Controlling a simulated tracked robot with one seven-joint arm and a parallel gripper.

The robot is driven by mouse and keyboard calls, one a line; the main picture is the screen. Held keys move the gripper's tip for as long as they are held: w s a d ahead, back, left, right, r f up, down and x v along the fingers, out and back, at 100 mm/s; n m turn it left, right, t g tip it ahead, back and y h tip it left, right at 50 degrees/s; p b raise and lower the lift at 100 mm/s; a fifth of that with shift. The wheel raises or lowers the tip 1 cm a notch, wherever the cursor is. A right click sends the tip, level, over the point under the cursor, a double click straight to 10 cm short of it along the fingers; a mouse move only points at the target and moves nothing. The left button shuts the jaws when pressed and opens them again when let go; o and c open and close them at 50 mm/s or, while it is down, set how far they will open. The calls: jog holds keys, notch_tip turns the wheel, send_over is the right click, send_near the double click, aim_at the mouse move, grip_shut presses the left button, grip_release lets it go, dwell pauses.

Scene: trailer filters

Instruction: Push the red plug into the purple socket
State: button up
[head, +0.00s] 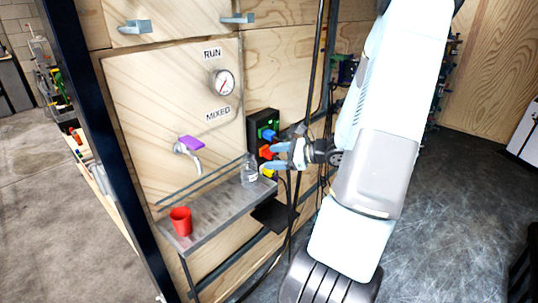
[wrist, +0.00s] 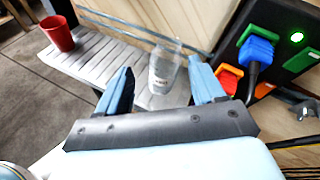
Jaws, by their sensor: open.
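A black socket panel (head: 256,121) is on the plywood wall, partly behind my gripper in the head view. A blue plug (wrist: 258,52) sits in a green socket (wrist: 245,36) on it. Below is a red-orange piece (wrist: 230,72), partly hidden by my right finger; it shows red in the head view (head: 266,152). I cannot tell whether it is the red plug or a socket. No purple socket can be made out. My gripper (wrist: 160,78) is open and empty, in front of the panel and beside its lower part in the head view (head: 268,157).
A red cup (head: 180,221) stands at the shelf's left end. A tap with a purple handle (head: 191,142) is above. Dark cables hang near the panel.

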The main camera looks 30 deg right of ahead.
aim_at(274, 154)
jog(key=d+f+m+t+h, duration=0.45)
jog(key=d+m, duration=0.35)
jog(key=d, duration=0.2)
jog(key=shift+y, duration=0.25)
jog(key=shift+d+f+x, duration=0.15)
jog(key=shift+x, duration=2.15)
jog(key=shift+d+f+x, duration=0.1)
jog(key=shift+f+x, duration=0.05)
jog(key=shift+x, duration=2.2)
jog(key=shift+d+f+x, duration=0.15)
jog(key=shift+x, duration=2.15)
jog(key=shift+c, duration=0.4)
jog(key=c, duration=1)
